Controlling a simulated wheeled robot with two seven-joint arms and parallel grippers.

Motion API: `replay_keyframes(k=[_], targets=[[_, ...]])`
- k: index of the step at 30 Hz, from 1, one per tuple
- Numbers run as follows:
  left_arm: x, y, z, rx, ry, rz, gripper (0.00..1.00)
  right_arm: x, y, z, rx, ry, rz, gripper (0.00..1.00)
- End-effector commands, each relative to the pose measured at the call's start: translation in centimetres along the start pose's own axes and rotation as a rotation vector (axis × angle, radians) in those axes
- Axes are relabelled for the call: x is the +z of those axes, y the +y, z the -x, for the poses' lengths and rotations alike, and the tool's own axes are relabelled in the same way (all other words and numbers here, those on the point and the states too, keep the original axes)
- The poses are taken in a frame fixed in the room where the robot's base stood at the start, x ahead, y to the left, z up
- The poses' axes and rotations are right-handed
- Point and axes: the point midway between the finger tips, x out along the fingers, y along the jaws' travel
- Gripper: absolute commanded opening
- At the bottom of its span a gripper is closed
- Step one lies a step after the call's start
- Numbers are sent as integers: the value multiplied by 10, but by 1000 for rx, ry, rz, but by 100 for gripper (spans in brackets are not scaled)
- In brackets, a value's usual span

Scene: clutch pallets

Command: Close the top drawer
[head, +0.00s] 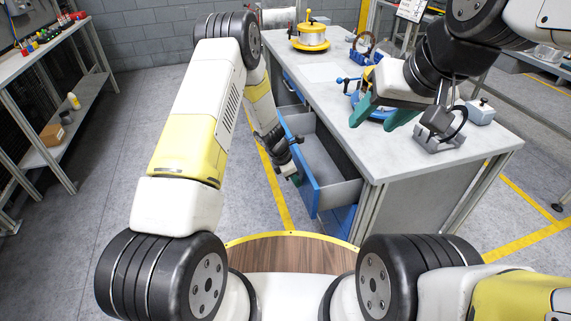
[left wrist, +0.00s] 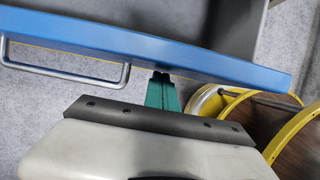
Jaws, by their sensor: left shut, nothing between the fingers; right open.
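The top drawer (head: 308,192) of the workbench is pulled out, with a blue front and an empty-looking grey inside. In the left wrist view its blue front (left wrist: 200,58) crosses the picture, with a metal handle (left wrist: 66,72) at the left. My left gripper (head: 297,179) is at the outer face of the drawer front, near its end closer to me. Its green fingers (left wrist: 162,92) are shut and empty, with tips at or very near the blue panel, right of the handle. I cannot tell whether they touch. My right gripper (head: 385,114) is open and empty above the bench top.
More blue drawer fronts (head: 337,222) are below. A shelf rack (head: 60,150) stands at the left. Floor between is clear.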

Motion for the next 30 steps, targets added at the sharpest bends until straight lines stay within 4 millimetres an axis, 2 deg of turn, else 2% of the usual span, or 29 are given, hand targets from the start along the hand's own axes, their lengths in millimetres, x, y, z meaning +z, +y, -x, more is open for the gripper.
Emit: replay_keyframes(k=[1,6,12,16,21,30], targets=[[16,-2,-6,-1,0,-9,0,0,0,0,0,0,0,52],[61,-2,-25,-1,0,-8,0,0,0,0,0,0,0,52],[101,-1,-41,0,0,-5,0,0,0,0,0,0,0,52],[116,0,-47,0,0,-2,0,0,0,0,0,0,0,52],[126,0,-51,-1,0,-1,0,0,0,0,0,0,0,52],[128,0,-51,0,0,1,0,0,0,0,0,0,0,52]])
